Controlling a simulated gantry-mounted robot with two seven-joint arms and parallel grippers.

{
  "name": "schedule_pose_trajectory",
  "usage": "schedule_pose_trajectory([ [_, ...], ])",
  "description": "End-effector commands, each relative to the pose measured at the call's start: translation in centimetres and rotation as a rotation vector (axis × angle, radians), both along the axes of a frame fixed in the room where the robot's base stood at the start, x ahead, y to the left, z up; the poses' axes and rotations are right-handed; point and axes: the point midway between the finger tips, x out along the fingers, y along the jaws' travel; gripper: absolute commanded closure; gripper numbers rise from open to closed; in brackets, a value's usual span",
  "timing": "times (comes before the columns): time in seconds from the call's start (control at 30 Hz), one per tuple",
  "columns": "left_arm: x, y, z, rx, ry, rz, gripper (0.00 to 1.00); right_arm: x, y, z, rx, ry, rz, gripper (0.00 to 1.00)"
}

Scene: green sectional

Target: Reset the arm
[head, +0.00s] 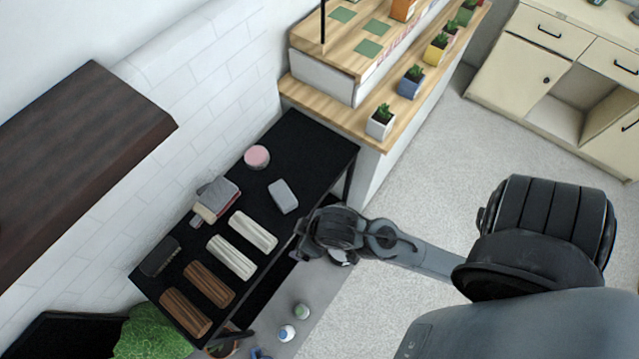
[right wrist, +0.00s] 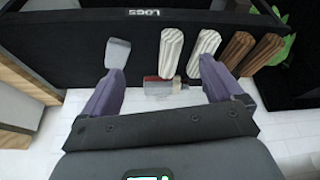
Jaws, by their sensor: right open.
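My right arm comes in from the right in the head view, and its wrist end (head: 335,232) hangs beside the front edge of the black table (head: 310,142). My right gripper (right wrist: 161,66) is open in the right wrist view, with its two purple-grey fingers wide apart. No object is held between the fingers. In the head view the fingers are mostly hidden by the wrist. My left gripper is not in view.
The table holds two white logs (head: 253,232), two brown logs (head: 209,284), a grey block (head: 284,196), a pink-topped round item (head: 256,157) and a grey-and-red item (head: 217,195). Small bottles (head: 286,333) stand below. A planter shelf (head: 343,121) is behind; carpet (head: 425,190) lies clear.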

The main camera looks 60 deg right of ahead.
Motion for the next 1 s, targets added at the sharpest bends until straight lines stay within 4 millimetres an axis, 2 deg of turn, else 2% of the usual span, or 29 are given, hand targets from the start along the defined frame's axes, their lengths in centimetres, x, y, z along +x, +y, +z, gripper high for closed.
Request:
schedule_pose_trajectory([
  [0.03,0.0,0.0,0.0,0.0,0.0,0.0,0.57,-1.3,-0.9,0.0,-0.008,0.03,-0.009,0.06],
  [0.1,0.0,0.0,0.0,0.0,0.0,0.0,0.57,-2.5,-1.9,0.1,-0.018,0.059,-0.011,0.06],
  [0.2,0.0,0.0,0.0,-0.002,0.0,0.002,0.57,-3.5,-2.7,0.2,-0.028,0.08,-0.01,0.06],
  [0.53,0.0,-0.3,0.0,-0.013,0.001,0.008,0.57,-3.7,-2.8,0.3,-0.031,0.086,-0.007,0.06],
  [0.67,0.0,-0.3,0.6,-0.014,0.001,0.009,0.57,-3.7,-2.8,0.9,-0.03,0.086,-0.007,0.06],
  [0.87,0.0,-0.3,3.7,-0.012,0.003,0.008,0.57,-3.6,-2.8,3.9,-0.03,0.086,-0.007,0.06],
  [1.0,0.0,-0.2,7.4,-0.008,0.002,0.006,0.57,-3.7,-2.8,7.6,-0.03,0.087,-0.007,0.06],
])
